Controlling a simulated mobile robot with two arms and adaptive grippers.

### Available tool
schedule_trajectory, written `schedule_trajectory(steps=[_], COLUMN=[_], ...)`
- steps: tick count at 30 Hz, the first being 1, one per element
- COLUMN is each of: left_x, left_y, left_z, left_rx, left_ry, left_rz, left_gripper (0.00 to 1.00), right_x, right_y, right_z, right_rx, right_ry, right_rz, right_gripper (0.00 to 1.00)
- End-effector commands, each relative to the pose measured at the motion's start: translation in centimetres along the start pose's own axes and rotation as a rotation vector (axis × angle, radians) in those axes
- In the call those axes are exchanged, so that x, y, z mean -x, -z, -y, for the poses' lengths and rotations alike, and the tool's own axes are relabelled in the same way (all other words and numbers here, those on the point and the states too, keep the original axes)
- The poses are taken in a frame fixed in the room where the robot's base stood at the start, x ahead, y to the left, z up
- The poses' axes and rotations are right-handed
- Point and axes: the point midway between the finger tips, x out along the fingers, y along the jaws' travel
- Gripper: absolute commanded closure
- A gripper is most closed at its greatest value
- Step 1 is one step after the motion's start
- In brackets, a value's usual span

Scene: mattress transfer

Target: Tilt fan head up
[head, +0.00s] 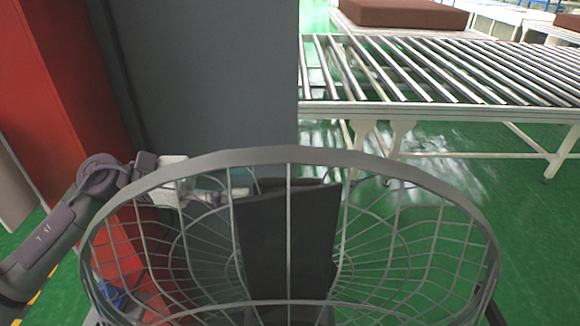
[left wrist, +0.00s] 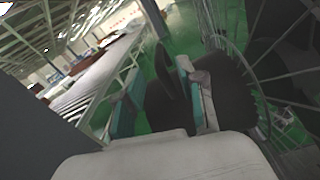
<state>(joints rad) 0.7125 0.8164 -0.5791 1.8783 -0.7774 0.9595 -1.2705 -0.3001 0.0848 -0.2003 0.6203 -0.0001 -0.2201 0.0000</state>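The fan head's round grey wire cage (head: 290,156) fills the lower middle of the head view. A dark block (head: 285,225) shows through its wires; I cannot tell what it belongs to. My left gripper (head: 228,190) reaches in from the left and shows through the cage wires near its upper left. In the left wrist view, my left gripper (left wrist: 160,80) has its two teal-padded fingers apart, with dark shapes between or behind them. The cage wires (left wrist: 235,60) curve close along the right finger. I cannot tell whether they touch. My right gripper is out of view.
A tall dark grey panel (head: 210,80) and a red panel (head: 60,90) stand close behind my left arm. A roller conveyor (head: 440,75) bears a brown mattress (head: 405,12) behind it at the back right. Green floor (head: 520,200) is open at right.

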Motion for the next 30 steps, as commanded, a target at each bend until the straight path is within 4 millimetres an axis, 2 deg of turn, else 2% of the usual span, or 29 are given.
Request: schedule_trajectory(steps=[1, 3, 9, 12, 18, 25, 26, 30], left_x=[-1.3, -2.8, -6.4, -7.5, -8.5, -8.6, -8.5, -8.5], left_y=[-0.8, -0.8, -0.6, -0.4, -0.1, 0.0, 0.0, 0.0], left_z=[-0.1, -0.1, -0.1, -0.2, -0.1, -0.1, -0.1, -0.1], left_rx=[0.001, 0.002, 0.001, 0.003, 0.002, 0.002, 0.002, 0.002], left_ry=[0.003, 0.002, 0.001, -0.001, -0.002, -0.002, -0.002, -0.002], left_rz=[0.003, 0.003, 0.003, 0.002, 0.001, 0.001, 0.001, 0.001], left_gripper=[0.61, 0.61, 0.61, 0.61, 0.61, 0.61, 0.64, 0.87], right_x=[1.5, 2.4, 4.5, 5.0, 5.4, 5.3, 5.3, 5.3], right_y=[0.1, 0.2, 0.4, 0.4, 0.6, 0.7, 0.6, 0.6], right_z=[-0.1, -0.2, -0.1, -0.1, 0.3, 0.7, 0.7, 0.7], right_rx=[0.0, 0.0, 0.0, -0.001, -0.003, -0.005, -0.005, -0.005], right_ry=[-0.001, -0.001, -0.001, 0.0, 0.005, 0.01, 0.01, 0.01], right_rz=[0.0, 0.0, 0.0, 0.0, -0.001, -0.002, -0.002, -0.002], right_gripper=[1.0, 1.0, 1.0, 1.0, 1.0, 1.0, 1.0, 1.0])
